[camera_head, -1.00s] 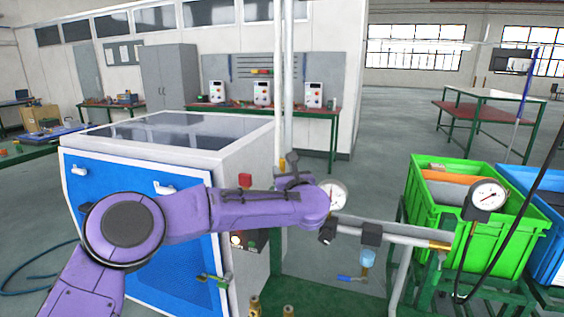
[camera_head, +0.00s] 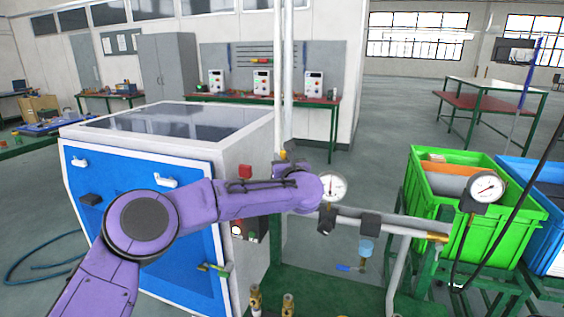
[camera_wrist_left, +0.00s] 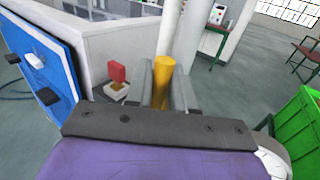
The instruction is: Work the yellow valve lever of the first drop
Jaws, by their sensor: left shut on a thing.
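The yellow valve lever (camera_wrist_left: 163,80) stands upright between the two grey fingers of my left gripper (camera_wrist_left: 162,88) in the left wrist view. The fingers are shut on it. In the head view, only a small yellow piece of the lever (camera_head: 283,156) shows, beside the vertical pipe. My left gripper (camera_head: 289,158) is there at the end of the purple arm, and the arm partly hides it. The valve body below the lever is hidden by my wrist. My right gripper is not in view.
A white cabinet with a blue door (camera_head: 150,215) stands left, with a red-topped switch (camera_head: 245,171) near my wrist. A pressure gauge (camera_head: 333,187) and a horizontal pipe (camera_head: 350,214) lie right of the wrist. A green crate (camera_head: 500,230) stands further right.

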